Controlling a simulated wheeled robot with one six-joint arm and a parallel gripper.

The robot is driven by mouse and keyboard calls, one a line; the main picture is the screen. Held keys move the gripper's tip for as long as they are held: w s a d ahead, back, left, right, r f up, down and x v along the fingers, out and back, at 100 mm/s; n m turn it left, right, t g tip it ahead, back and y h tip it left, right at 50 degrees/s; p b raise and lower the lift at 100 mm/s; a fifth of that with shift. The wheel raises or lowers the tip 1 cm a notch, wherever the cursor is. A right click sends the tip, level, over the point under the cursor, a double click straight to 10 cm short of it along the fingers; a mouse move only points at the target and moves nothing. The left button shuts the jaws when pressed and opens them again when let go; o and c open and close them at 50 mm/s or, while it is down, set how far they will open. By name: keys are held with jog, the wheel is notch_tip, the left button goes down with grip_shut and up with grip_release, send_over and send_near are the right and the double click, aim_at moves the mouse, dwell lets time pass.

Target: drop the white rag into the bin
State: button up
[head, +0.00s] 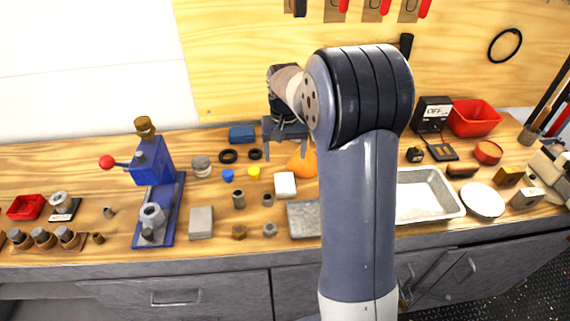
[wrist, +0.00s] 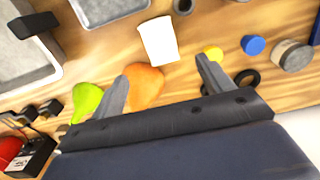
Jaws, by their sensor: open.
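My gripper (head: 284,138) is open and empty, above the back middle of the workbench; in the wrist view its two fingers (wrist: 162,78) stand wide apart. A flat, rounded white thing (head: 484,200) lies at the right of the bench, beside the metal tray; it could be the white rag or a dish, I cannot tell. A small white block-like piece (head: 285,185) lies in front of my gripper, and shows in the wrist view (wrist: 158,40). A red open bin (head: 473,118) stands at the back right. A smaller red tray (head: 25,207) is far left.
An orange heap (head: 302,160) lies close to my gripper, with a yellow-green one (wrist: 87,100) beside it. A metal tray (head: 430,195) is partly behind my arm. A blue press (head: 153,185) stands left. Several small parts crowd the middle.

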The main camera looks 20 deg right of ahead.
aim_at(285, 180)
jog(key=shift+o, duration=0.6)
jog(key=shift+r, duration=0.3)
jog(key=f, duration=0.4)
jog(key=f+b, duration=0.1)
jog(key=f, duration=0.3)
jog(key=f+b, duration=0.1)
jog(key=f, duration=0.3)
jog(key=shift+w+f, duration=0.25)
jog(key=shift+f, duration=0.05)
jog(key=shift+c, duration=0.2)
jog(key=c, duration=1.1)
